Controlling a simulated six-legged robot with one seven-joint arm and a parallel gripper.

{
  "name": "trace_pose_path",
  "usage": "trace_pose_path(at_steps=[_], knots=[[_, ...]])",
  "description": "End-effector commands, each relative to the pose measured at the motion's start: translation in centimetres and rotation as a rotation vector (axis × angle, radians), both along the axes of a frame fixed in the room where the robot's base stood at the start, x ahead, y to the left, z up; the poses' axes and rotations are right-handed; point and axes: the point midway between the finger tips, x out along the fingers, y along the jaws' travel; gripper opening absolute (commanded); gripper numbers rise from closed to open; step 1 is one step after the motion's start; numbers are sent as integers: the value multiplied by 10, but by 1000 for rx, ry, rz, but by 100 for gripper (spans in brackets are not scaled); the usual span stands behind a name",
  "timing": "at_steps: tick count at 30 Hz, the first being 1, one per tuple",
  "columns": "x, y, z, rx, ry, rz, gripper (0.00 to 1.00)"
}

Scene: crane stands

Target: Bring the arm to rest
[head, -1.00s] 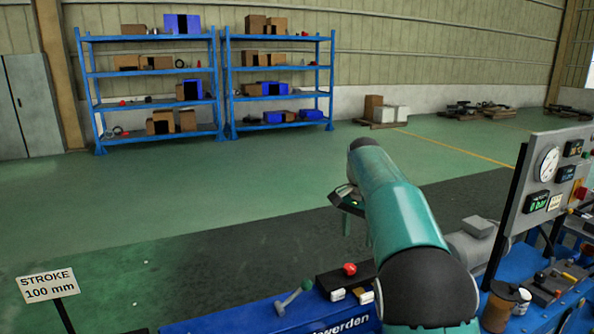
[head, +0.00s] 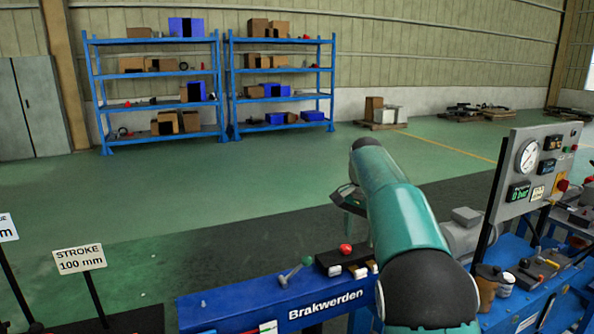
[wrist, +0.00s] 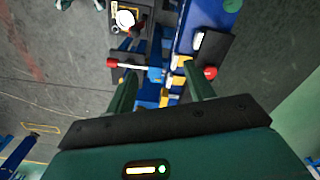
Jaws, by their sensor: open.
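My teal arm reaches up and forward from the bottom right of the head view. My gripper (head: 349,198) shows only partly there, beside the far end of the arm. In the wrist view my gripper (wrist: 162,95) has its two fingers apart, with nothing held between them. Beyond the fingers, lower down, lies blue bench equipment with a red knob (wrist: 211,72) and a red-ended lever (wrist: 125,65). The fingers appear clear of it.
A blue bench marked Brakwerden (head: 240,308) stands in front, with a red button (head: 346,249) on a black box. A gauge panel (head: 540,170) rises at right. A STROKE sign (head: 80,259) stands at left. Open green floor extends to blue shelves (head: 155,70).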

Motion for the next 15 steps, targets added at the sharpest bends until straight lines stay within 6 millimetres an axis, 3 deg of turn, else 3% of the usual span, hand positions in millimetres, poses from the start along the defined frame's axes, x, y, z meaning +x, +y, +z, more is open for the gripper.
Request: trace_pose_path(at_steps=[4,15], knots=[[2,1,-4,0,6,0,53],[-37,-7,29,20,-61,79,53]])
